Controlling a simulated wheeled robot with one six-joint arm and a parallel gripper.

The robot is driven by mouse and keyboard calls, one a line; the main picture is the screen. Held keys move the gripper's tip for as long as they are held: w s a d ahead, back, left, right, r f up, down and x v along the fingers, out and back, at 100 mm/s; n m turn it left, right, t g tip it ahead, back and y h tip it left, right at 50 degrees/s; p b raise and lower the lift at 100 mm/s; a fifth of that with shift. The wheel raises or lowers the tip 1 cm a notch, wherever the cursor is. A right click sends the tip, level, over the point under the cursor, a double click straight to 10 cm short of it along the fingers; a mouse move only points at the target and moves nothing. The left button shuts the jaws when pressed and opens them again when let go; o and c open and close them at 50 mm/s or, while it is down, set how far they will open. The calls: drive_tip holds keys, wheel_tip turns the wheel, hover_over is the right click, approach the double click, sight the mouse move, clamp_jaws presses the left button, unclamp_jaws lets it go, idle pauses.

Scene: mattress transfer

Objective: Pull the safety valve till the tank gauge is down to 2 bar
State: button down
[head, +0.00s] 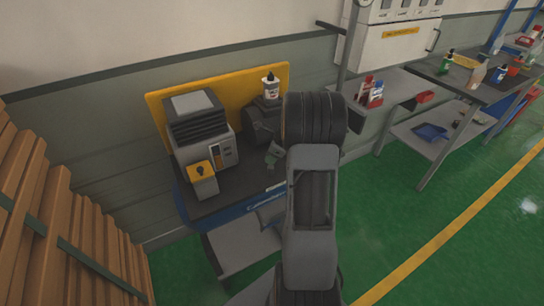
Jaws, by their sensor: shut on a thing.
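My gripper (273,157) shows only as a small grey-green part left of my wrist, low over the dark bench top (235,190). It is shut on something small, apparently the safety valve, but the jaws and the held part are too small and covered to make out. My dark wrist and grey arm link hide much of the bench's right side. I cannot make out the tank or read a tank gauge. A round dial-like thing (364,3) is cut off at the top edge, with no reading visible.
Wooden slats (50,210) are at left, shelves (440,140) at right. Green floor is clear at right.

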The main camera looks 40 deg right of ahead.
drive_tip(key=c, duration=0.9)
unclamp_jaws()
drive_tip(key=shift+o, duration=0.2)
drive_tip(key=v, duration=1.3)
drive_tip(key=shift+d+r+b, duration=0.15)
drive_tip(key=shift+r+b, duration=0.2)
drive_tip(key=shift+r, duration=0.05)
drive_tip(key=shift+s, duration=0.1)
